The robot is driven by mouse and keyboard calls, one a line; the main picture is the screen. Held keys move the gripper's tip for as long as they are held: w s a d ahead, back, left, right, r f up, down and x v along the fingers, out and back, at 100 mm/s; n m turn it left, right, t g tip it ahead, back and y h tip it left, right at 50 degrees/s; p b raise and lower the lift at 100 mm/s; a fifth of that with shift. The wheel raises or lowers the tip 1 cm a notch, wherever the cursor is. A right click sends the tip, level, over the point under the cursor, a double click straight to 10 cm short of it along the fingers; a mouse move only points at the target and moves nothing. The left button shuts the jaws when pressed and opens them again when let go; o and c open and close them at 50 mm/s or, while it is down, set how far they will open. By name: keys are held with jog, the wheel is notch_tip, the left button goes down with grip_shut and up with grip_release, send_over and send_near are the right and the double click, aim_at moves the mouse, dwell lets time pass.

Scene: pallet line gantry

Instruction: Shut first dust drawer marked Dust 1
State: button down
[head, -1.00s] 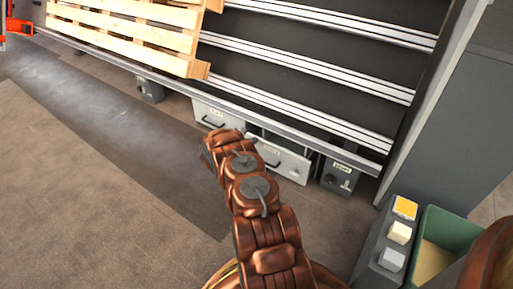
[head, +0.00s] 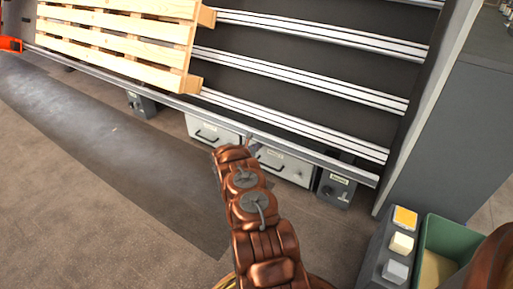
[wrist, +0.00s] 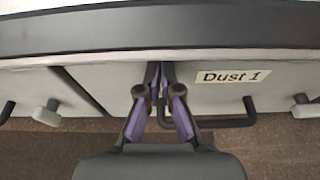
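The Dust 1 drawer (wrist: 225,92) is a pale grey front with a cream label and a dark bar handle in the wrist view. In the head view it appears to be the right one of two pale drawers (head: 284,168) under the rack. My gripper (wrist: 160,72) has its purple fingers together, with nothing visible between them. The fingertips are at the drawer front, left of the label, and cover the handle's left end; I cannot tell if they touch. In the head view my gripper (head: 251,143) is partly hidden by my arm. How far the drawer stands out is unclear.
The other pale drawer (head: 210,131) is to the left. A dark box with a knob (head: 335,188) stands to the right. The rack's lower rail (head: 310,150) runs above the drawers. A button panel (head: 398,245) and green bin (head: 455,245) are at lower right. Floor at left is clear.

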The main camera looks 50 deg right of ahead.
jog(key=shift+s+d+r, duration=0.15)
jog(key=shift+d+r, duration=0.05)
jog(key=f+p+v, duration=0.1)
jog(key=p+v, duration=0.4)
jog(key=v, duration=0.9)
jog(key=shift+a+f+p, duration=0.3)
jog(key=shift+f, duration=0.1)
